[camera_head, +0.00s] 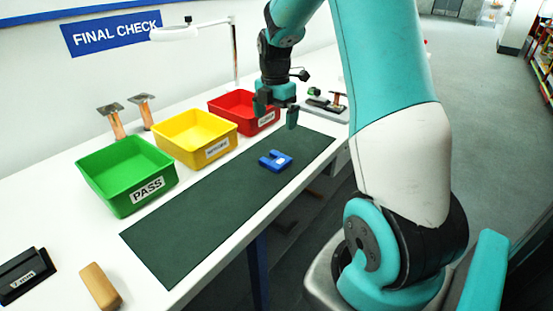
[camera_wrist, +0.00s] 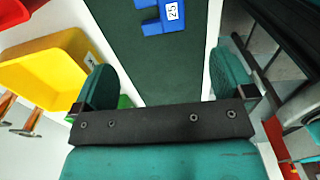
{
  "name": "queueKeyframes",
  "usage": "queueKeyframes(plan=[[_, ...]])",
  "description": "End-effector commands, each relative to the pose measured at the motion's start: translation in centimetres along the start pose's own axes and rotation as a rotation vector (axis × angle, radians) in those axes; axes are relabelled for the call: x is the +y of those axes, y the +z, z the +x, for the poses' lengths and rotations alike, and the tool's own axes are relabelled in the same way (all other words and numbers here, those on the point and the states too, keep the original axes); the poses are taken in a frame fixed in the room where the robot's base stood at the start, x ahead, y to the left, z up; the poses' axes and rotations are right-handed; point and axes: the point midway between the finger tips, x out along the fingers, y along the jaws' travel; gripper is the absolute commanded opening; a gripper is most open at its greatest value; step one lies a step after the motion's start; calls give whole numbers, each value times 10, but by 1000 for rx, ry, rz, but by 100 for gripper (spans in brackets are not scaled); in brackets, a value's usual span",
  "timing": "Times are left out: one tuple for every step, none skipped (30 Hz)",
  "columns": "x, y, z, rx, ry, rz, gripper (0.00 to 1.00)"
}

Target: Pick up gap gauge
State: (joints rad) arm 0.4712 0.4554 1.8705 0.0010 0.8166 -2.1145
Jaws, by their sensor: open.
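The gap gauge (camera_head: 275,160) is a small blue U-shaped block lying on the dark green mat (camera_head: 190,235). In the wrist view the gap gauge (camera_wrist: 163,16) shows at the top edge, partly cut off, with a white label reading 25.
Green PASS (camera_head: 124,206), yellow (camera_head: 168,151) and red (camera_head: 225,115) bins line the mat's far side. A lamp (camera_head: 236,50) stands behind. A black block (camera_head: 25,275) and a wooden block (camera_head: 100,286) lie at the near left. The mat around the gauge is clear.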

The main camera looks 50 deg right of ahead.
Motion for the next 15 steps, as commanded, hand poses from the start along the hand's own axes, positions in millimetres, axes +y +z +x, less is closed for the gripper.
queueKeyframes(plan=[[-1,-1,12,4,-7,0,100],[-1,-1,19,3,-5,0,100],[-1,-1,28,4,-5,0,100],[-1,-1,35,4,-5,0,100],[-1,-1,42,4,-6,0,100],[-1,-1,50,3,-4,0,100],[-1,-1,55,3,-4,0,100],[-1,-1,60,3,-3,0,100],[0,-1,66,2,-2,0,100],[0,-1,70,2,-2,0,100],[0,-1,73,2,-2,0,100],[0,-1,76,1,0,0,100],[0,-1,78,1,0,0,100],[0,-1,79,1,0,0,100],[0,-1,81,1,-1,1,100]])
